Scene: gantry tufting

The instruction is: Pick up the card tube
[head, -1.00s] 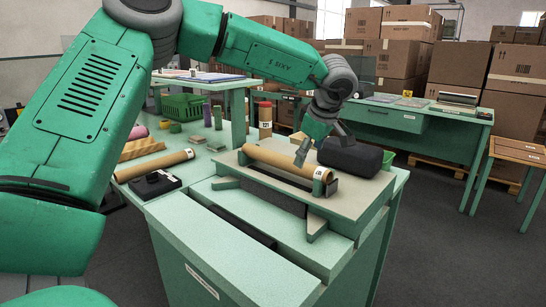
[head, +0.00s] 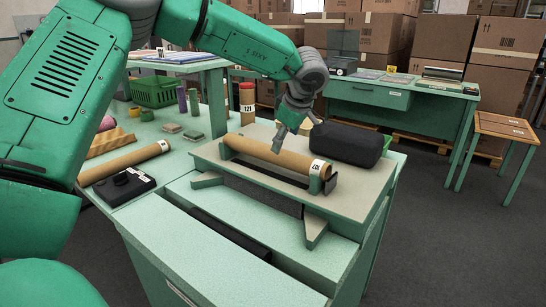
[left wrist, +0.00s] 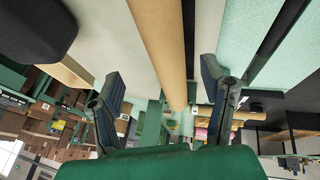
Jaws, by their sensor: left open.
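A brown card tube (head: 262,153) with a white label at its near right end lies across a raised cradle (head: 237,178) on the green bench. My left gripper (head: 279,145) points down at the middle of this tube, close above it. In the left wrist view the tube (left wrist: 160,40) runs between the two spread fingers of the gripper (left wrist: 160,80). The gripper is open, with a gap on both sides of the tube. A second brown tube (head: 125,162) lies on the bench at the left. A third labelled tube (head: 247,105) stands upright at the back. My right gripper is out of view.
A black rounded case (head: 348,144) sits right behind the cradled tube. A black box (head: 124,186) lies at the left. A green basket (head: 154,92) and small coloured rolls stand further back. Another green desk (head: 400,97), a stool and stacked cartons are behind.

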